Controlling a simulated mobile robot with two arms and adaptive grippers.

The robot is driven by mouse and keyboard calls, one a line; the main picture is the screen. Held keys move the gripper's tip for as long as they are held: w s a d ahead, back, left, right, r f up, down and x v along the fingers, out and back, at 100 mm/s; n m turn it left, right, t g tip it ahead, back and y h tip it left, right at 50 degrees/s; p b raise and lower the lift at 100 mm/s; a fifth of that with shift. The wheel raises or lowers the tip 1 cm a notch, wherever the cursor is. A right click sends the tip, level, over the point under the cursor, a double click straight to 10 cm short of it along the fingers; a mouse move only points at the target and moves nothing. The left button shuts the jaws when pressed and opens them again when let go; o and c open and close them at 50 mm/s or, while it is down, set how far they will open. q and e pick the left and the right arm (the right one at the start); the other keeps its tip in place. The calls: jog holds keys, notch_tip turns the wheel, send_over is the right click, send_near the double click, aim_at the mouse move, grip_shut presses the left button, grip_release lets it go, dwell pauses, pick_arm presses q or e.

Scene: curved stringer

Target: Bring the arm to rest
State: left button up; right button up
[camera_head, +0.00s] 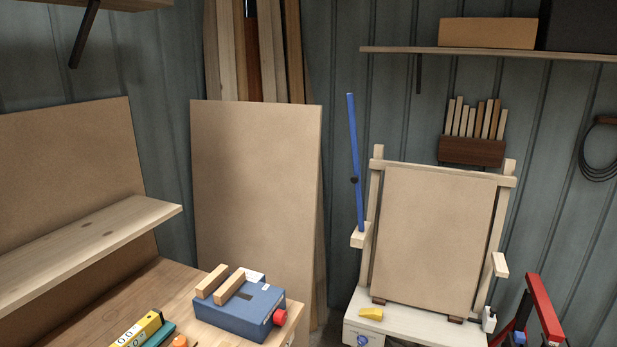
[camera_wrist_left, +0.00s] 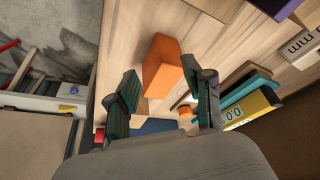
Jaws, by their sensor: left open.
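My left gripper (camera_wrist_left: 160,74) shows in the left wrist view, with its two dark-and-teal fingers spread apart. It is open and holds nothing. An orange block (camera_wrist_left: 166,58) shows beyond and between the fingers, over the wooden bench top (camera_wrist_left: 220,35); I see no finger closed on it. Neither arm shows in the head view, and my right gripper is in no view.
A blue box (camera_head: 240,311) with a red knob, a yellow level (camera_head: 138,330) and a teal tool (camera_head: 158,336) lie on the bench. A shelf board (camera_head: 90,245) juts out at left. A framed panel (camera_head: 440,235), a blue bar (camera_head: 356,165) and a red clamp (camera_head: 543,308) stand at right.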

pick_arm(q)
jog(key=s+d+r+m+h, duration=0.1)
jog(key=s+d+m, duration=0.25)
jog(key=s, duration=0.85)
jog(key=s+d+r+m+h, duration=0.15)
jog(key=s+d, duration=0.25)
jog(key=s, duration=0.8)
notch_tip(320, 180, down, 34)
jog(key=s+g+b, duration=0.2)
jog(key=s+b, duration=0.1)
jog(key=b, duration=0.3)
jog(key=s+a+f+m+y+b, duration=0.1)
jog(key=s+a+f+b, duration=0.2)
jog(key=s+f, duration=1.2)
notch_tip(320, 180, down, 4)
jog(key=shift+s+f+g+b, duration=0.1)
jog(key=shift+s+g+b, duration=0.15)
jog(key=shift+g+b, duration=0.15)
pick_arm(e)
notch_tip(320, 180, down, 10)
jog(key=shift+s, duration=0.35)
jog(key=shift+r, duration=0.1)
